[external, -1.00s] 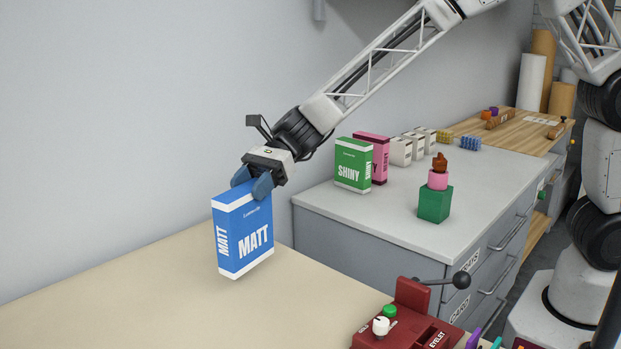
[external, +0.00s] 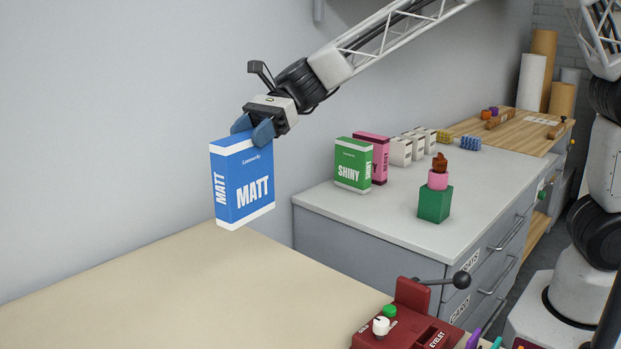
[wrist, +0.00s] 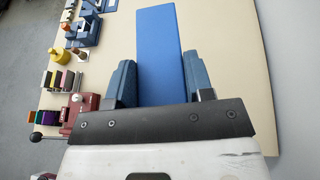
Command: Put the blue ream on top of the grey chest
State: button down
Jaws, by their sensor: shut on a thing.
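The blue ream (external: 243,182), a box marked MATT, hangs upright in the air above the cream table at the left of the external view. My gripper (external: 254,129) is shut on its top edge. In the wrist view the blue ream (wrist: 160,50) sits between the two blue fingers of my gripper (wrist: 160,85). The grey chest (external: 390,215) stands to the right of the ream, with drawers on its front. On its top are a green SHINY box (external: 352,164), a pink box (external: 376,150) and a green block with a pink piece on it (external: 435,203).
The cream table (external: 150,290) is bare below the ream. A dark red eyelet machine (external: 410,318) with a black-knobbed lever stands near the chest's front. Several white boxes (external: 400,150) line the chest's back. Free room shows on the chest top around the green block.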

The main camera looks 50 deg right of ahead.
jog(key=w+d+m+t+h, duration=0.1)
jog(key=d+m+t+h, duration=0.5)
jog(key=d, duration=1.8)
jog(key=d+m+t+h, duration=0.7)
jog(key=d+m, duration=0.6)
jog(key=d, duration=1.2)
jog(key=shift+w+r+t, duration=0.15)
jog(key=shift+w+t, duration=0.25)
jog(key=shift+t, duration=0.7)
jog(key=shift+s+d, duration=0.1)
jog(key=shift+d, duration=0.2)
notch_tip(320, 180, down, 15)
jog(key=shift+r, duration=0.15)
dwell(0.5)
